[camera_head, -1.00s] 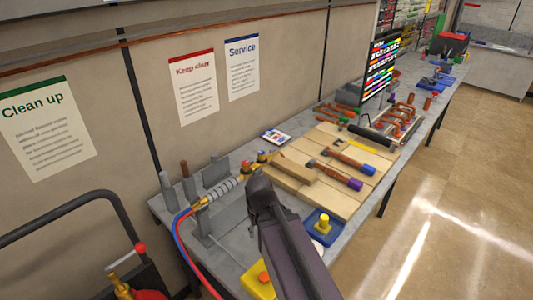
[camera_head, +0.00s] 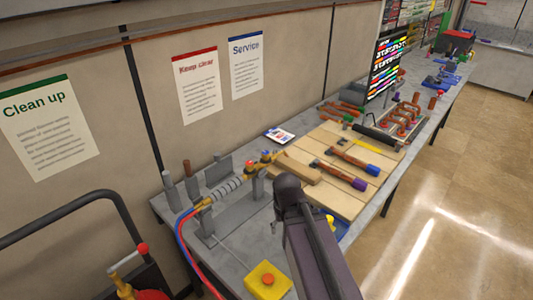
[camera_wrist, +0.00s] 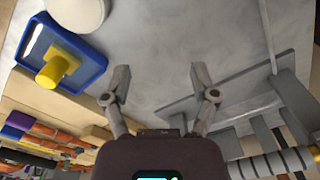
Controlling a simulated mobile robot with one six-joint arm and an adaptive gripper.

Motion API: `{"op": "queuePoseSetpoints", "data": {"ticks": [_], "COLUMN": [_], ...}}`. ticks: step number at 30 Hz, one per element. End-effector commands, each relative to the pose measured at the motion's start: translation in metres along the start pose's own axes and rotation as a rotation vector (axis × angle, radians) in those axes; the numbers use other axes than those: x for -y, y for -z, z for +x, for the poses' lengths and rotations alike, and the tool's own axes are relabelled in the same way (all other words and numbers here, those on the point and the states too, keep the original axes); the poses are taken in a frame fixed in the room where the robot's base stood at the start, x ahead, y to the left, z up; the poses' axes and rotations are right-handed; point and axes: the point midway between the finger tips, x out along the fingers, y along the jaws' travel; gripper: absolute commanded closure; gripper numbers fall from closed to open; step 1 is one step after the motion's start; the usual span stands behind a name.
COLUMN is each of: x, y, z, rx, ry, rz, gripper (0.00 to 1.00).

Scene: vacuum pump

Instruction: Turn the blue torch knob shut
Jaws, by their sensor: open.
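The torch (camera_head: 225,190) lies in a grey stand (camera_head: 233,216) at the near end of the bench, with a ribbed grey handle and brass body. In the wrist view, part of the ribbed handle (camera_wrist: 285,162) shows at the lower right; the blue knob is not visible there. My gripper (camera_wrist: 161,82) is open and empty above bare bench, apart from the torch. In the head view my dark arm mostly hides it, right of and nearer than the torch.
A yellow box with a red button (camera_head: 267,280) sits at the near edge. A blue tray with a yellow knob (camera_wrist: 52,70) and a white round object (camera_wrist: 78,12) lie by my gripper. Wooden boards (camera_head: 340,180) holding tools lie beyond. Red and blue hoses (camera_head: 186,245) hang from the torch.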

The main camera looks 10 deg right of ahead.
Motion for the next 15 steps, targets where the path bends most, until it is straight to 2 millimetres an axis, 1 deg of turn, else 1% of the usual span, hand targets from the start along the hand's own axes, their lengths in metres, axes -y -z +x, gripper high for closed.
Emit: {"op": "queuePoseSetpoints", "data": {"ticks": [5, 8, 11, 15], "x": [0.000, 0.003, 0.003, 0.003], "y": [0.017, 0.033, 0.055, 0.090], "z": [-0.015, -0.029, -0.046, -0.075], "rx": [0.000, 0.000, 0.000, 0.000], "ry": [0.000, 0.000, 0.000, 0.000], "rz": [-0.039, -0.080, -0.140, -0.245], "gripper": [0.21, 0.21, 0.21, 0.21]}}
